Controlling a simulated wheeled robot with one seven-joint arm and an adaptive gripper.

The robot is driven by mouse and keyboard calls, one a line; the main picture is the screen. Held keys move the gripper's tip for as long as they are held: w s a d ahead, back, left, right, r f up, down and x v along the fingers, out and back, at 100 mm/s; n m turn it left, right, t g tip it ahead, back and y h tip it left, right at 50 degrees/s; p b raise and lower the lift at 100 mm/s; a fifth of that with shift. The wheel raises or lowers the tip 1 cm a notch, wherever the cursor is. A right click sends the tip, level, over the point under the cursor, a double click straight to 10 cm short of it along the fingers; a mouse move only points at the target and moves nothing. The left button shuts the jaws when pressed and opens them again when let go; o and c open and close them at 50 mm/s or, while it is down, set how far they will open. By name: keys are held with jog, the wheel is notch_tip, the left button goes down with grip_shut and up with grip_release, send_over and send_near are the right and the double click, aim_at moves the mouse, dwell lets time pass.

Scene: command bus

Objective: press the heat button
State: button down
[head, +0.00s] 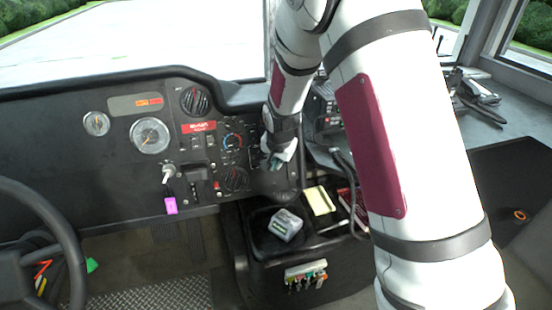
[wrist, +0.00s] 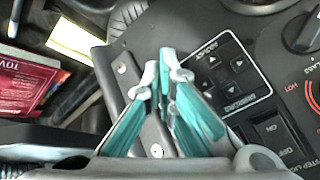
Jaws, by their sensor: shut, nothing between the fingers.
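My gripper (head: 274,162) is at the right part of the dashboard (head: 60,125), just right of the temperature dial (head: 232,141). In the wrist view its teal-padded fingers (wrist: 163,78) are together and empty, with the tips over the dash panel beside the mirror arrow pad (wrist: 228,75). Part of the temperature dial (wrist: 314,95), with red "HOT" lettering, shows at the right edge of the wrist view. Rocker switches (wrist: 272,128) lie right of the fingers. I cannot pick out a button labelled heat; my fingers and wrist hide part of the panel.
A grey box (head: 285,225) and a yellow pad (head: 320,200) lie in the console tray below the dash. A pink tag (head: 171,206) hangs from the ignition area. The steering wheel (head: 45,240) is at the left. My arm covers the right middle of the head view.

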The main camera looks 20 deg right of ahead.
jog(key=shift+s+r+p, duration=0.35)
jog(key=shift+s+p, duration=0.1)
jog(key=shift+s, duration=0.5)
jog(key=shift+s+r+p, duration=0.3)
jog(key=shift+s+p, duration=0.2)
jog(key=shift+s, duration=0.4)
jog(key=shift+s+r+p, duration=0.35)
jog(key=shift+s+p, duration=0.1)
jog(key=shift+s, duration=0.5)
jog(key=s+r+n+y+p, duration=0.1)
jog(key=s+r+n+p, duration=0.15)
jog(key=s+r, duration=0.75)
jog(key=s+r+n+p, duration=0.1)
jog(key=s+r+p, duration=0.4)
jog(key=r, duration=0.9)
jog(key=s+r+n+p, duration=0.1)
jog(key=s+r, duration=0.2)
jog(key=s, duration=0.4)
jog(key=s+r+n+p, duration=0.1)
jog(key=s+r, duration=0.3)
jog(key=s, duration=0.4)
jog(key=s+d+r+n+p, duration=0.1)
jog(key=s+r+n+p, duration=0.1)
jog(key=s, duration=0.6)
notch_tip(320, 180, up, 2)
jog(key=shift+s+r+n+g, duration=0.15)
jog(key=shift+r+n+g, duration=0.05)
jog(key=shift+n+g, duration=0.25)
